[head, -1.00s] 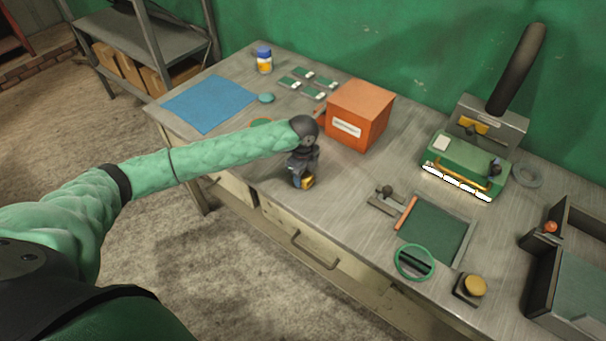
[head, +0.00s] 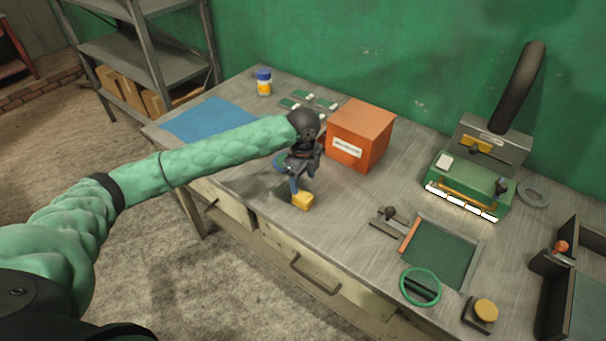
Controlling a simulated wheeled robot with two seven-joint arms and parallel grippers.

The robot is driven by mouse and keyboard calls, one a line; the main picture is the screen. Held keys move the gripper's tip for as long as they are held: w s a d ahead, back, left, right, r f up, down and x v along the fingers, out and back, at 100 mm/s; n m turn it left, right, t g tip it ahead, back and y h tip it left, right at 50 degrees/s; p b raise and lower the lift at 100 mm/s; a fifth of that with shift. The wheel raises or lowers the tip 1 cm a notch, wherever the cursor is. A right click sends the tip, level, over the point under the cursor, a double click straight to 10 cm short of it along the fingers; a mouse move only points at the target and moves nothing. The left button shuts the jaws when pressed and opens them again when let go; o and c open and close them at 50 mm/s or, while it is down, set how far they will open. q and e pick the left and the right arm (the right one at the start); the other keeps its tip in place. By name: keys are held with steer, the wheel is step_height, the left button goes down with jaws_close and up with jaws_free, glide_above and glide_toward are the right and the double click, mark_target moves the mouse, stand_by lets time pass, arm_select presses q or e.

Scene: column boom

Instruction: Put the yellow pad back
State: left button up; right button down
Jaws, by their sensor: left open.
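The yellow pad (head: 302,201) is a small block on the grey workbench (head: 365,195), close to its front edge. My left gripper (head: 293,182) points down just above and behind the pad, with its jaws open. One finger shows close to the pad's top left; I cannot tell whether it touches. The gripper hides part of the bench behind it. My right gripper is not in view.
An orange box (head: 362,138) stands just right of my left gripper. To the right are a green-bedded tray (head: 440,252), a green ring (head: 420,287), a round yellow knob (head: 486,311) and a green machine (head: 470,183). A blue mat (head: 205,120) lies far left.

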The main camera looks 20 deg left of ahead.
mark_target(303, 195)
arm_select(q)
steer(key=shift+r+b, duration=0.55)
steer(key=shift+r, duration=1.5)
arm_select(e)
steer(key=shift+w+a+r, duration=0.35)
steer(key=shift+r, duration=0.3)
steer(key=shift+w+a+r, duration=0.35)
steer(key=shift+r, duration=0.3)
arm_select(q)
steer(key=shift+s, duration=0.1)
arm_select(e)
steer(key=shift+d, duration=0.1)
